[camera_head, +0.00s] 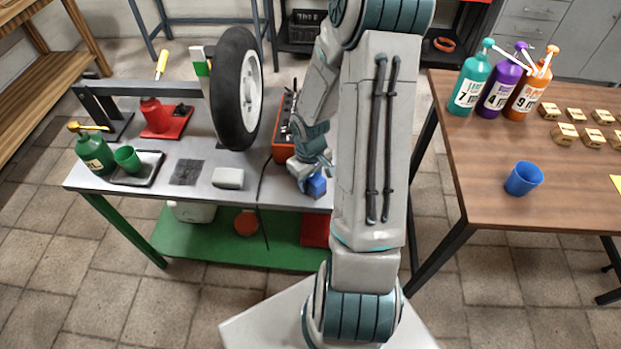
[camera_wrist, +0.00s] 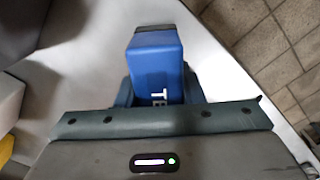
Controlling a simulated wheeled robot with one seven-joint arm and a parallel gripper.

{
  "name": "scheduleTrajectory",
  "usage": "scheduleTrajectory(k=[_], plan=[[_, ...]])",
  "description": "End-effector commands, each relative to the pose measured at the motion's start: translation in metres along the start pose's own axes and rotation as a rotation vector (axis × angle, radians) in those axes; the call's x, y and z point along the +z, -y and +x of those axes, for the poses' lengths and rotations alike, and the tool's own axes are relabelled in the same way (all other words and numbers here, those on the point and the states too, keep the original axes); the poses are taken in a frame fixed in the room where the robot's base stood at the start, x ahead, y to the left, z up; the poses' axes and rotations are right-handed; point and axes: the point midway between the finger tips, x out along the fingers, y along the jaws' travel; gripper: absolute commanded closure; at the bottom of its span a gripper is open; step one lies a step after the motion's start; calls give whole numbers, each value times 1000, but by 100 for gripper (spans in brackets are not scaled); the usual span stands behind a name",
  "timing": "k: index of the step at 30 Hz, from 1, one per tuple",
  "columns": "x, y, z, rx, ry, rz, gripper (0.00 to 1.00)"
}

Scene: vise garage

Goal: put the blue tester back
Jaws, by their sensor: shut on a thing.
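The blue tester (camera_wrist: 158,65) is a blue box with a dark end and white letters, partly hidden by my gripper in the wrist view. My gripper (camera_wrist: 158,95) is shut on it. In the head view, the tester (camera_head: 316,186) shows low at the right end of the grey workbench (camera_head: 205,206), below my gripper (camera_head: 312,170). I cannot tell whether it touches the bench top. My arm hides part of the bench's right end.
A red toolbox (camera_head: 283,150) stands just left of my gripper, with a wheel (camera_head: 236,90) beside it. A grey block (camera_head: 228,178), a dark square pad (camera_head: 187,172) and green containers (camera_head: 95,155) are farther left. A wooden table (camera_head: 480,165) stands right, with bottles and a blue cup (camera_head: 523,179).

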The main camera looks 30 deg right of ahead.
Motion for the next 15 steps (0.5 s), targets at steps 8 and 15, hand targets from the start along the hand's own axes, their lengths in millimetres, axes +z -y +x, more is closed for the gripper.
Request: scheduleTrajectory(k=[8, 15], plan=[[0, 0, 2, 0, 0, 0, 44], [0, 0, -4, 0, 0, 0, 44]])
